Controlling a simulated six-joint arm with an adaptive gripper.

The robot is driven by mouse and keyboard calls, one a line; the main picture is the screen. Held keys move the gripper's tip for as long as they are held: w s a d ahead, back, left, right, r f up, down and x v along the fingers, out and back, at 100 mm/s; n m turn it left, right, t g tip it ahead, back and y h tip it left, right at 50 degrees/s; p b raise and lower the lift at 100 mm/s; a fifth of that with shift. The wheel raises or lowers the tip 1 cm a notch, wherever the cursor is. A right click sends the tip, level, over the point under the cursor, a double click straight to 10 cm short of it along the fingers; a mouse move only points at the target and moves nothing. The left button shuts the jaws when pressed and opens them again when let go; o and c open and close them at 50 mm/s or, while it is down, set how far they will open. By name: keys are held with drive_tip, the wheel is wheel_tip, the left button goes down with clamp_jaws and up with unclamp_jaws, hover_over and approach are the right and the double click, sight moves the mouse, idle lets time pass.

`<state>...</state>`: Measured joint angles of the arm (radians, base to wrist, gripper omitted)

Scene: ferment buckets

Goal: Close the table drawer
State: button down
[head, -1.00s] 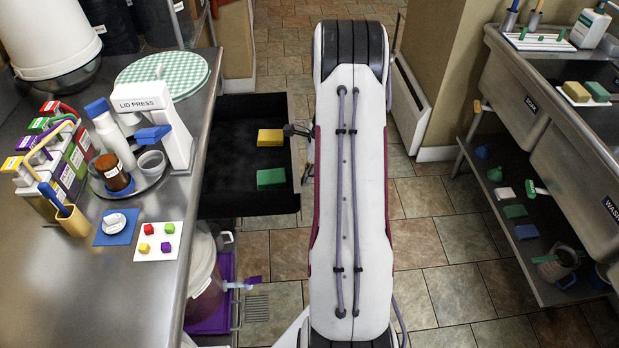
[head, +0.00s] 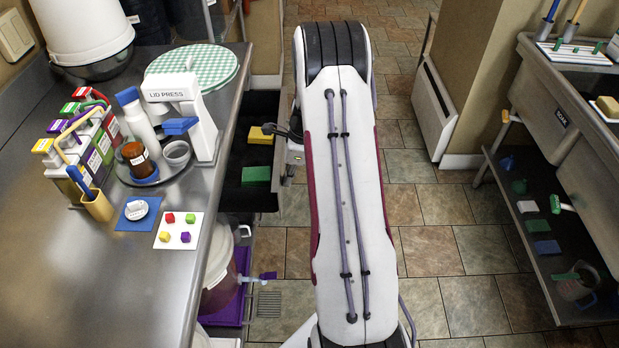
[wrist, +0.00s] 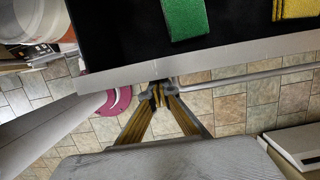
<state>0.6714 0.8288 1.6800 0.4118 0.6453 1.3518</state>
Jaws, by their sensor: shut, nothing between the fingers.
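The table drawer (head: 248,201) stands partly open, sticking out from under the right side of the steel table (head: 60,275). A yellow sponge (head: 261,136) and a green sponge (head: 256,175) lie in its dark interior. My gripper (head: 284,134) is at the drawer's outer front, partly hidden by my arm. In the wrist view my gripper (wrist: 160,92) is shut and empty, its fingertips at the pale drawer front (wrist: 205,62), beside the handle bar (wrist: 245,78). Whether the tips touch the front or handle is unclear.
A lidded bucket with a tap (head: 222,270) stands below the drawer on a purple base. The tabletop holds a lid press (head: 188,110) and bottles. A sink unit (head: 560,110) with a lower shelf is at right. The tiled floor between is clear.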

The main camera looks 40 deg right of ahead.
drive_tip(key=w+a, duration=0.5)
drive_tip(key=shift+w+a, duration=0.3)
drive_tip(key=shift+s+d, duration=0.1)
drive_tip(key=shift+s+d, duration=0.6)
drive_tip(key=shift+d, duration=0.05)
drive_tip(key=shift+s+d, duration=0.75)
drive_tip(key=shift+s, duration=0.1)
drive_tip(key=v, duration=1)
drive_tip(key=shift+w, duration=0.1)
drive_tip(key=shift+a, duration=0.1)
drive_tip(key=s+a, duration=0.1)
drive_tip(key=s+a+r, duration=0.1)
drive_tip(key=shift+s+a, duration=0.1)
drive_tip(key=shift+s, duration=0.25)
